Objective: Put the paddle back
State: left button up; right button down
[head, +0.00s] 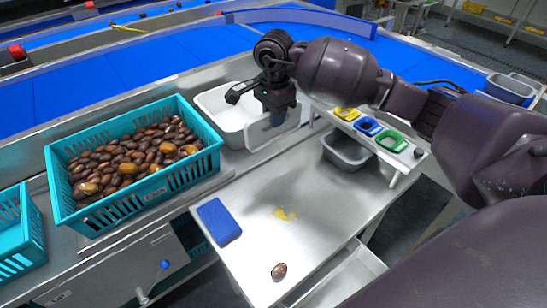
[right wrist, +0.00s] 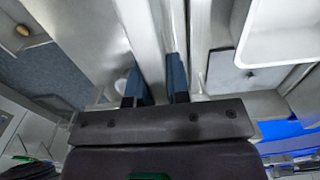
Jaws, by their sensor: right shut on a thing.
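My right gripper (head: 277,117) is over the work table, beside the white tub. It is shut, and its blue-padded fingers also show in the right wrist view (right wrist: 158,88). A pale, flat, round-cornered piece that looks like the paddle (head: 259,136) hangs at the fingers, between the white tub and the steel table top. In the right wrist view a pale strip runs up between the fingers, but I cannot tell the paddle's outline there. The fingers hide the paddle's grip. My left gripper is not in view.
A teal crate (head: 137,195) of dates stands left of the white tub (head: 206,101). The steel table (head: 240,262) carries a blue sponge (head: 219,221), a yellow smear (head: 284,214) and one date (head: 279,271). A grey bin (head: 345,152) and a rack with coloured rings (head: 391,141) are at right.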

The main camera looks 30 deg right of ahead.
notch_tip(320, 180, down, 14)
jog(key=shift+r+b, duration=0.25)
jog(key=shift+b, duration=0.45)
jog(key=shift+f, duration=0.1)
jog(key=c, duration=1.5)
grip_release()
jog(key=shift+f, duration=0.15)
jog(key=shift+c, duration=0.2)
jog(key=o, duration=0.4)
jog(key=shift+o, duration=0.2)
notch_tip(320, 180, up, 12)
jog(key=shift+r+p, duration=0.25)
jog(key=shift+p, duration=0.4)
